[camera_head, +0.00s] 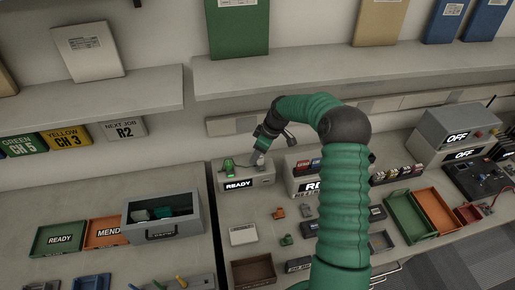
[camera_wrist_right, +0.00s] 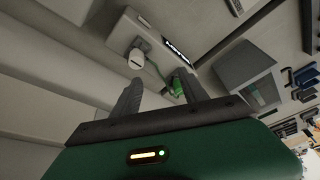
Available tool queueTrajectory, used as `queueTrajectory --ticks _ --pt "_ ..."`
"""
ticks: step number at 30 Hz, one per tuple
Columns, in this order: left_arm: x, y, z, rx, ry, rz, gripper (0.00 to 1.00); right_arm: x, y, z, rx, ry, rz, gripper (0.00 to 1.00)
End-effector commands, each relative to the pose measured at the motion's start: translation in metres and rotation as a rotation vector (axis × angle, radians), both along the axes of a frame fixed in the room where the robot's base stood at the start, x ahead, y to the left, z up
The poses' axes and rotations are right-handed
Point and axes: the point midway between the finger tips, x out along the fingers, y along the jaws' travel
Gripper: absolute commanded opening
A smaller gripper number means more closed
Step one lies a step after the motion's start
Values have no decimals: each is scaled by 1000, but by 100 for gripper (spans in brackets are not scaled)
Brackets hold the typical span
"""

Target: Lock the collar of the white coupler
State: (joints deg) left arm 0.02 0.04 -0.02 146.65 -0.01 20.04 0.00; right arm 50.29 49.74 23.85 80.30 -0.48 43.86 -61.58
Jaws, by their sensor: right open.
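The white coupler (camera_wrist_right: 136,59) is a small round white piece on the face of a pale box (camera_wrist_right: 117,39). In the wrist view it lies just beyond the tip of one finger of my right gripper (camera_wrist_right: 159,77). The fingers are apart with nothing between them. In the head view my right gripper (camera_head: 260,149) is above the right part of the same box, marked READY (camera_head: 238,184). A white bit shows under the fingers there, and the collar's position is too small to tell. My left gripper is out of view.
A green connector (camera_wrist_right: 178,86) with a cable sits on the box beside the other finger; it also shows in the head view (camera_head: 228,166). A second labelled box (camera_head: 298,167) stands close on the right, partly behind my arm. A grey open bin (camera_head: 178,229) stands at left.

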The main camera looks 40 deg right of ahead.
Motion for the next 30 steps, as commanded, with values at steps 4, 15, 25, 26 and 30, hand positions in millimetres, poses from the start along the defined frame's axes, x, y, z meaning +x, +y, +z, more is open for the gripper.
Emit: queueTrajectory --ticks 4,15,25,26,30 --pt "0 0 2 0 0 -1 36 -3 -46 -4 12 -52 13 51" --pt "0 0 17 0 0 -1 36 17 -37 -55 10 -51 19 51" --pt "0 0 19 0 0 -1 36 23 -37 -74 9 -55 17 51" --pt "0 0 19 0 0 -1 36 23 -37 -75 9 -55 17 51" --pt "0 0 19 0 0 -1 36 23 -36 -75 8 -54 17 42"
